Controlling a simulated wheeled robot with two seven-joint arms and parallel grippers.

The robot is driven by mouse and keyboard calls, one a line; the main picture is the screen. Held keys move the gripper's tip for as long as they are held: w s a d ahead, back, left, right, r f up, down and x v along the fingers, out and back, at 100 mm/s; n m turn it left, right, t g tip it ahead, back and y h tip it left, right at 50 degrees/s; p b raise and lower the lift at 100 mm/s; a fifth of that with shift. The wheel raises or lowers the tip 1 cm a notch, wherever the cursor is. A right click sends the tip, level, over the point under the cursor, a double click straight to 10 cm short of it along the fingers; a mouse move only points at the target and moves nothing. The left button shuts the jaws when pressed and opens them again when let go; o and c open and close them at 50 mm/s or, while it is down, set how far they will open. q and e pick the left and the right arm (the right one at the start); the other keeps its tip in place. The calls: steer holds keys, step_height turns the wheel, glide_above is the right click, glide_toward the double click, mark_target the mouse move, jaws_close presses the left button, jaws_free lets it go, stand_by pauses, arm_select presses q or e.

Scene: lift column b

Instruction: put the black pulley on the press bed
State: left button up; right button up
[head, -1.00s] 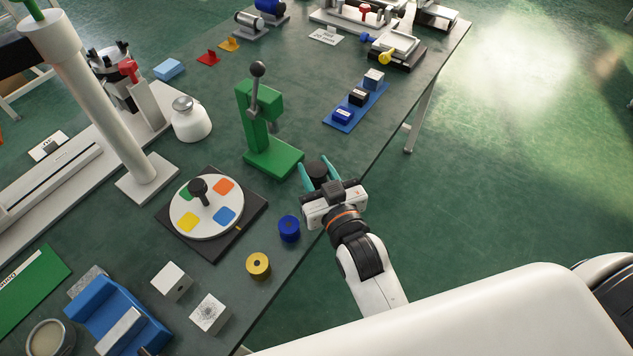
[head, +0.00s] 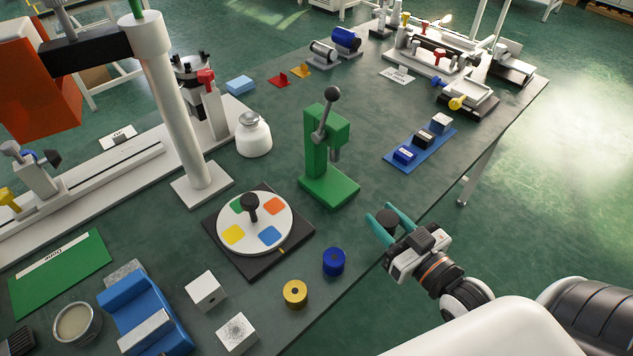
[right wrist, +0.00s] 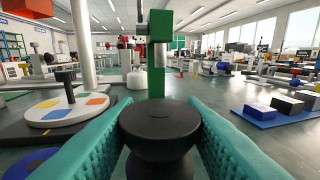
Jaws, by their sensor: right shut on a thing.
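The black pulley (head: 388,220) is held between the teal fingers of my right gripper (head: 389,222), by the table's right edge. In the right wrist view the spool-shaped pulley (right wrist: 160,130) stands upright between the fingers (right wrist: 160,140). The green press (head: 318,150) stands on the table, up and left of the gripper, with a ball-topped lever. In the right wrist view the press column (right wrist: 160,30) is straight ahead, and the pulley hides the bed. My left gripper is not in view.
A blue pulley (head: 334,262) and a yellow pulley (head: 295,293) stand near the front edge. A round dial with coloured patches (head: 282,226) is left of the press. A blue strip with blocks (head: 425,150) lies to its right. The table between gripper and press looks clear.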

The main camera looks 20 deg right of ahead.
steer(key=w, duration=0.5)
steer(key=w+a, duration=0.1)
steer(key=w, duration=0.5)
steer(key=w+a, duration=0.1)
steer(key=w, duration=0.4)
steer(key=shift+w+a+p, duration=0.1)
steer(key=shift+w+p, duration=0.2)
steer(key=shift+w, duration=0.1)
steer(key=shift+f, duration=1.75)
steer(key=shift+f, duration=0.1)
steer(key=o, duration=1)
steer(key=shift+c, duration=0.2)
steer(key=s, duration=0.4)
steer(key=s+d, duration=0.1)
steer(key=s, duration=0.7)
steer(key=shift+d+r, duration=0.3)
steer(key=shift+r, duration=0.1)
steer(key=shift+w, duration=0.1)
